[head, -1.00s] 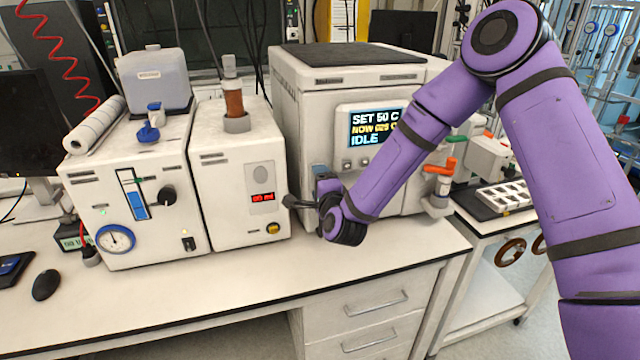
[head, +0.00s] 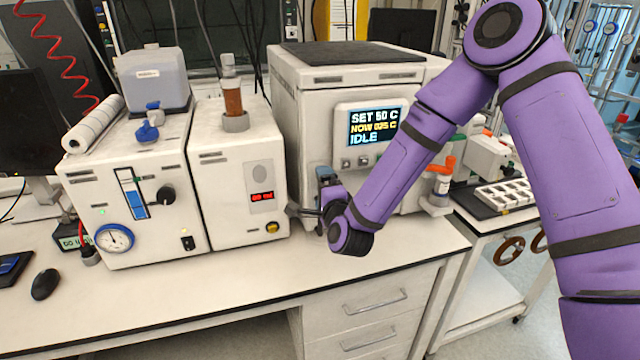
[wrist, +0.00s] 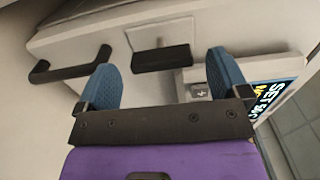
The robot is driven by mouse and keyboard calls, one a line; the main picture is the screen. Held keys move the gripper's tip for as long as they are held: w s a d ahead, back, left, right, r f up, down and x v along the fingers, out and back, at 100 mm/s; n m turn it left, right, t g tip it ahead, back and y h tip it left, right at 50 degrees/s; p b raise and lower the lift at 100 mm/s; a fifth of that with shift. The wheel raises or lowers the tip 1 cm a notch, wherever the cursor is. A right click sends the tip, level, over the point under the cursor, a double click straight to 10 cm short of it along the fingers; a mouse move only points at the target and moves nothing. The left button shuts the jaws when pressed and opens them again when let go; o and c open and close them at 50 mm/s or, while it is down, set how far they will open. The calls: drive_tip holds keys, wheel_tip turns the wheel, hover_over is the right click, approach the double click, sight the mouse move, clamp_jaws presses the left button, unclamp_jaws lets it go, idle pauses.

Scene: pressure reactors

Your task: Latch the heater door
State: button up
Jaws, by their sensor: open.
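The heater (head: 395,75) is the large white box with a lit display reading SET 50 C and IDLE in the head view. In the wrist view, a black latch lever (wrist: 162,58) on a pale plate lies just beyond the gap between my fingertips. A bent black bar handle (wrist: 70,68) is to its left on the same white front (wrist: 90,35). My gripper (wrist: 163,75) is open and empty, with one blue finger on each side of the lever. In the head view my gripper (head: 326,178) is by the heater's lower front, partly hidden by my arm. Contact cannot be told.
A white pump unit (head: 130,235) with a gauge and a white box (head: 235,165) with a red readout stand left of the heater. Orange-handled valves (head: 440,170) are to its right.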

drive_tip(key=v, duration=0.7)
drive_tip(key=shift+s, duration=0.15)
drive_tip(key=shift+d+r, duration=0.1)
drive_tip(key=s+d+r+n+g+h, duration=0.1)
drive_tip(key=s+d+r+n+g, duration=0.15)
drive_tip(key=d+r+n, duration=0.45)
drive_tip(key=s+d+r+n+g+h, duration=0.15)
drive_tip(key=d+r+n+g, duration=0.3)
drive_tip(key=r, duration=0.45)
drive_tip(key=s+d+r+n+g, duration=0.1)
drive_tip(key=s+d, duration=0.3)
drive_tip(key=s, duration=0.4)
drive_tip(key=s+d+r+n+g+h, duration=0.1)
drive_tip(key=s+d+r, duration=0.3)
drive_tip(key=s, duration=0.4)
drive_tip(key=s+d+r+n+g+h, duration=0.1)
drive_tip(key=s+d+r+g, duration=0.2)
drive_tip(key=s, duration=0.6)
drive_tip(key=d, duration=0.2)
drive_tip(key=shift+d+n, duration=0.35)
drive_tip(key=shift+c, duration=0.2)
